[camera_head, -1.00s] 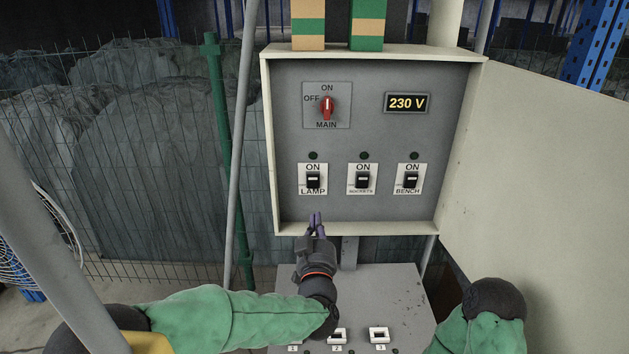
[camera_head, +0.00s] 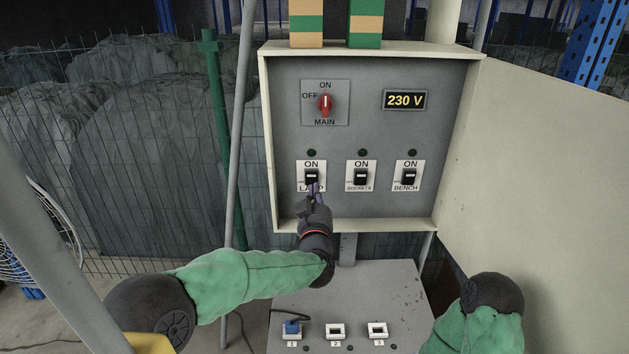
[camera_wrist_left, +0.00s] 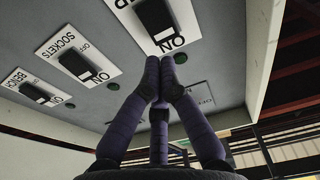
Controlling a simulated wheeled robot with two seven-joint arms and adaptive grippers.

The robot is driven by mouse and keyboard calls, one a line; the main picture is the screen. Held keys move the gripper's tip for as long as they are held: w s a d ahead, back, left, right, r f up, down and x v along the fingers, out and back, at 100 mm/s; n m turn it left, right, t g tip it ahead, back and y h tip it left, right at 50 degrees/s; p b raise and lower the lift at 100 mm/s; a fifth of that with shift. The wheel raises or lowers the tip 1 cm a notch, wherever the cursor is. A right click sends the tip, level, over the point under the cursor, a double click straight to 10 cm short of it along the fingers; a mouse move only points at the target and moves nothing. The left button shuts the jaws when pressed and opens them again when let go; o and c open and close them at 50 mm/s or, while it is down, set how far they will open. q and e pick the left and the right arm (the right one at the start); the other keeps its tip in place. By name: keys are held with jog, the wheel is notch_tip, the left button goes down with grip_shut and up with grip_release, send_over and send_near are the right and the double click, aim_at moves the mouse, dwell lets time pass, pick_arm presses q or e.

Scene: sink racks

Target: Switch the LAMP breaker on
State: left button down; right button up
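The LAMP breaker (camera_head: 311,174) is the leftmost of three black toggles in the grey panel. Its white plate reads ON at the top, and the indicator (camera_head: 311,153) above it is dark green. My left gripper (camera_head: 315,188) is at the lower part of this breaker, its purple fingers covering part of the LAMP label. In the left wrist view the fingertips (camera_wrist_left: 166,60) are drawn together, empty, near the LAMP toggle (camera_wrist_left: 154,20) and its ON mark. Whether they touch it I cannot tell. My right gripper is out of view; only its arm shows.
The SOCKETS breaker (camera_head: 361,175) and BENCH breaker (camera_head: 409,176) sit to the right. The red MAIN knob (camera_head: 325,104) points to ON and the display (camera_head: 404,100) reads 230 V. The cabinet rim (camera_head: 355,226) and open door (camera_head: 540,170) bound the space. A socket box (camera_head: 350,290) stands below.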

aim_at(314, 174)
pick_arm(q)
jog(key=shift+w+r, duration=0.15)
jog(key=shift+w, duration=1)
jog(key=shift+w+r, duration=0.15)
jog(key=shift+w, duration=0.95)
jog(key=p, duration=0.3)
jog(key=shift+w+r+g, duration=0.25)
jog(key=shift+r+g, duration=0.15)
jog(key=shift+f+b, duration=0.3)
jog(key=shift+a, duration=0.1)
